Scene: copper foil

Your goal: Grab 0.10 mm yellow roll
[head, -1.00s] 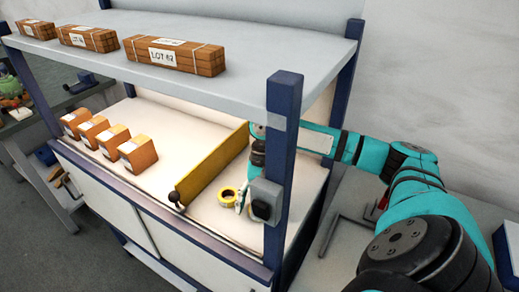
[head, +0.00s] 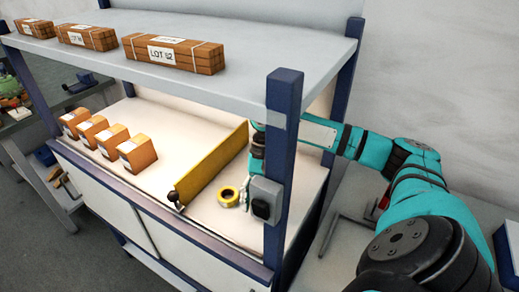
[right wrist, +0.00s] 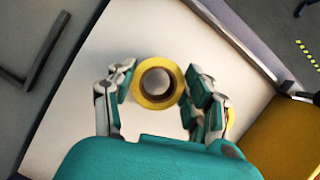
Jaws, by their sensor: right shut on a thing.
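In the right wrist view, a yellow roll (right wrist: 150,104) with a round open core sits between the two fingers of my right gripper (right wrist: 159,75). The fingers are shut on its sides. Its thickness label cannot be read. Another piece of yellow (right wrist: 231,122) shows behind the right-hand finger, mostly hidden. In the head view, a yellow roll (head: 228,197) lies on the white bench surface, just left of my right gripper (head: 247,190), which is partly hidden behind the blue post. The held roll cannot be made out there. My left gripper is not in view.
A yellow divider (head: 212,164) stands left of the roll. A blue post (head: 282,150) with a grey box (head: 264,200) rises in front of my right arm. An upper shelf (head: 290,58) carries wrapped bundles. Several small orange boxes (head: 137,153) line the bench's left side.

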